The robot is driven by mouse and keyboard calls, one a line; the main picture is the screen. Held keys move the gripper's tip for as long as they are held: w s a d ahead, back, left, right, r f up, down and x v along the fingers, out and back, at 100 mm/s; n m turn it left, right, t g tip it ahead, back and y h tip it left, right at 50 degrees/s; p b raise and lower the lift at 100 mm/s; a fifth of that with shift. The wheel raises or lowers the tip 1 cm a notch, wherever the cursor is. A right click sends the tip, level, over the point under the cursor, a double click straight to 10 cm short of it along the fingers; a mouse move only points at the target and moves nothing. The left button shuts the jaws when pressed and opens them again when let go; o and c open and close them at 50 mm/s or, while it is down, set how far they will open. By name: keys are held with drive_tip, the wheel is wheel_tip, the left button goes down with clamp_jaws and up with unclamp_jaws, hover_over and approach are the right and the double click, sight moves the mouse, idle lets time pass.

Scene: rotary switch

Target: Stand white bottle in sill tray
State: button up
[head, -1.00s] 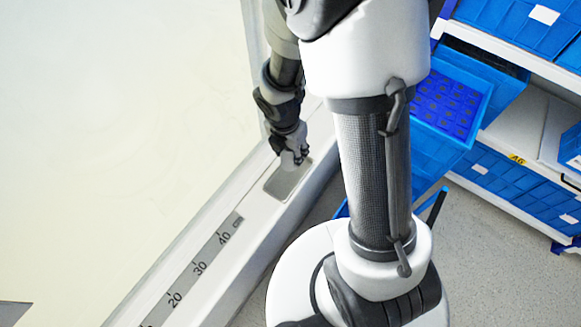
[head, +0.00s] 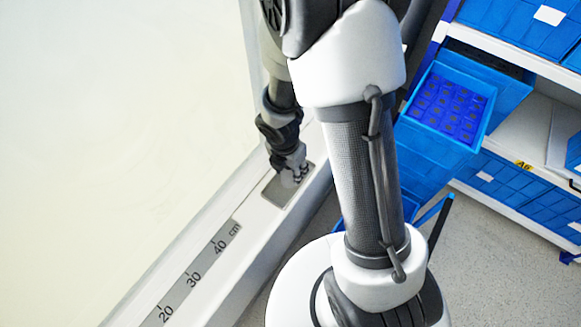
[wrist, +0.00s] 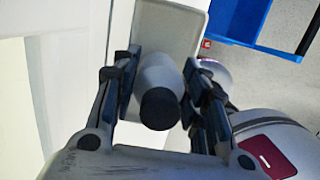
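The white bottle (wrist: 157,78) with a dark cap is between the two fingers of my gripper (wrist: 160,92) in the wrist view. The fingers close on its sides, and the cap faces the camera. In the head view my gripper (head: 296,172) points down over the sill tray (head: 276,193), with the pale bottle (head: 289,180) small and partly hidden under it. The tray is a shallow grey rectangle on the white sill; it also shows behind the bottle in the wrist view (wrist: 188,28). I cannot tell whether the bottle's base touches the tray.
A ruler strip (head: 193,279) marked in cm runs along the sill (head: 225,285). A pale window pane (head: 110,110) rises left of it. Shelves with blue bins (head: 520,205) stand at right, one bin (head: 447,108) holding several dark blue items. Grey floor lies between.

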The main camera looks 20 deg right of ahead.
drive_tip(key=o, duration=0.5)
drive_tip(key=r+p, duration=0.2)
drive_tip(key=r, duration=0.2)
drive_tip(key=a+r+p, duration=0.1)
drive_tip(key=r+p, duration=0.1)
drive_tip(key=r, duration=0.2)
drive_tip(key=s+r+p, duration=0.1)
drive_tip(key=r+p, duration=0.2)
drive_tip(key=r, duration=0.1)
drive_tip(key=shift+a+r, duration=0.15)
drive_tip(key=shift+a, duration=0.1)
drive_tip(key=s+r+m+t, duration=0.1)
drive_tip(key=s+r+m, duration=0.3)
drive_tip(key=r+m, duration=0.3)
drive_tip(key=s+r+m+t+y, duration=0.1)
drive_tip(key=s+r+m, duration=0.4)
drive_tip(key=r+m, duration=0.3)
drive_tip(key=s+d+r+m+t, duration=0.1)
drive_tip(key=s+r+m, duration=0.4)
drive_tip(key=r+m, duration=0.3)
drive_tip(key=shift+s+r+m+t, duration=0.1)
drive_tip(key=shift+s+m+t, duration=0.05)
drive_tip(key=shift+m, duration=0.4)
drive_tip(key=shift+s+m+t, duration=0.1)
drive_tip(key=shift+m+t, duration=0.05)
drive_tip(key=shift+m, duration=0.4)
